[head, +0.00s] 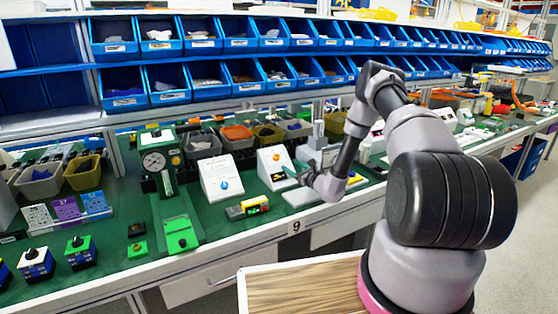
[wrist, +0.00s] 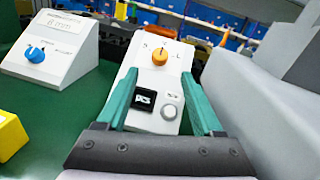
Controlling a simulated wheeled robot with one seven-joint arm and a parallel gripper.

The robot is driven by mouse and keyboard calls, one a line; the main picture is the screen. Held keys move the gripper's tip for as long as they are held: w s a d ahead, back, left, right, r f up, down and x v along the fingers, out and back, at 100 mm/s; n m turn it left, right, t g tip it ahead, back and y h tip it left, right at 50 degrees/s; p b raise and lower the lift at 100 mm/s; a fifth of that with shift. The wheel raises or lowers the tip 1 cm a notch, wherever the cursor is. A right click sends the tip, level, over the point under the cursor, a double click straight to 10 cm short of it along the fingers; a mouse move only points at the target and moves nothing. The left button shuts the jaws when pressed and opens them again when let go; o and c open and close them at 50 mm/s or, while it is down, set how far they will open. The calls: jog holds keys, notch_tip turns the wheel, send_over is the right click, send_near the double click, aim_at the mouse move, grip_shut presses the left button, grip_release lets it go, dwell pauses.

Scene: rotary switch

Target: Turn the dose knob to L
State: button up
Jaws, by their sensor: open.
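The dose knob is an orange round knob (wrist: 160,56) on the sloped face of a white box (wrist: 128,92). Letters S on its left and L on its right show in the wrist view; the knob's light mark appears to point up, between them. A black display and a grey round button sit lower on the same face. In the head view the knob (head: 277,157) and box (head: 265,168) stand on the green bench. My gripper (wrist: 161,75) is open, its teal fingers spread to either side of the panel, apart from the knob. In the head view my gripper (head: 298,174) is in front of the box, partly hidden.
A similar white box (head: 221,180) with a blue knob (head: 224,184) stands to the left. A yellow block (head: 255,205) lies in front. A dial gauge stand (head: 155,163) is farther left, and grey and coloured bins stand behind.

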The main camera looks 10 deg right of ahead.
aim_at(278, 157)
jog(key=x, duration=0.9)
grip_shut()
